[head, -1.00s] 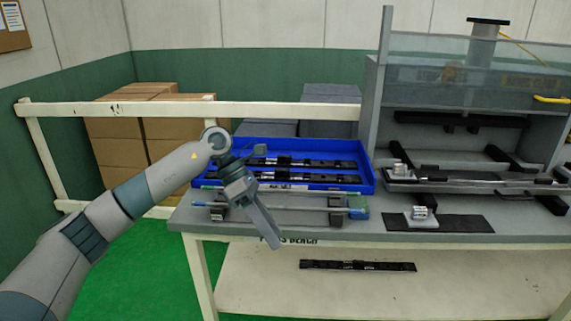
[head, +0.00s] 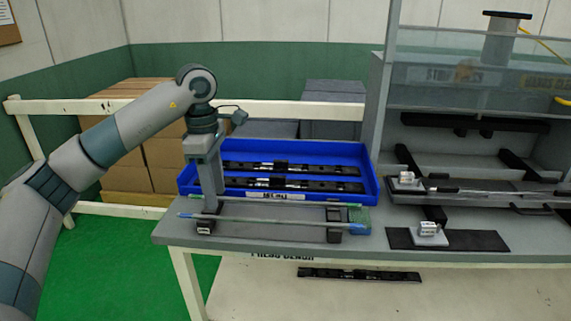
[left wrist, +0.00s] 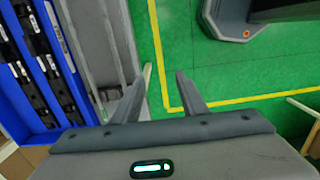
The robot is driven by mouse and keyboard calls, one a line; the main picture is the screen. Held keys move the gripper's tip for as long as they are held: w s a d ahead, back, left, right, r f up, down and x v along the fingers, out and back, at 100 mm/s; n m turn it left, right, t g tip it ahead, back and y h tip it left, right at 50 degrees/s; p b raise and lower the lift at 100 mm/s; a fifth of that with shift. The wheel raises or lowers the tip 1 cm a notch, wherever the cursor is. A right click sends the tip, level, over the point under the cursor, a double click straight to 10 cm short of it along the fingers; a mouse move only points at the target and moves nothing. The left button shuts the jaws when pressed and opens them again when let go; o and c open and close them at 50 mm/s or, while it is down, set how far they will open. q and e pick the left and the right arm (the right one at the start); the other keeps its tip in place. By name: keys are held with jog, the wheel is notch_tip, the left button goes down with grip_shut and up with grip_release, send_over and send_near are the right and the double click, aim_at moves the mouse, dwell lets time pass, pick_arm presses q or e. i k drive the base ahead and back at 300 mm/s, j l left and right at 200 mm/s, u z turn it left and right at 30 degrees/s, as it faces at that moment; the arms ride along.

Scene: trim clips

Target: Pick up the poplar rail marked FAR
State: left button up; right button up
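Two thin pale rails lie side by side across two dark supports on the bench front. The rear rail (head: 285,202) has a green right end; the front rail (head: 280,221) has a blue right end. I cannot read a FAR mark on either. My left gripper (head: 210,208) points down by the rails' left end and overlaps them in the head view, hiding part of them. In the left wrist view, the left gripper (left wrist: 160,80) has its fingers apart with nothing between them, with green floor behind. Contact with a rail is not visible. My right gripper is out of view.
A blue tray (head: 368,182) with dark strips stands right behind the rails. A grey fixture (head: 460,140) with a clear panel and a dark mat (head: 480,241) are at right. Another dark strip (head: 360,274) lies on the lower shelf. A white railing (head: 290,110) runs behind.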

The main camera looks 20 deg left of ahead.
aim_at(278, 166)
jog(key=i, duration=1.65)
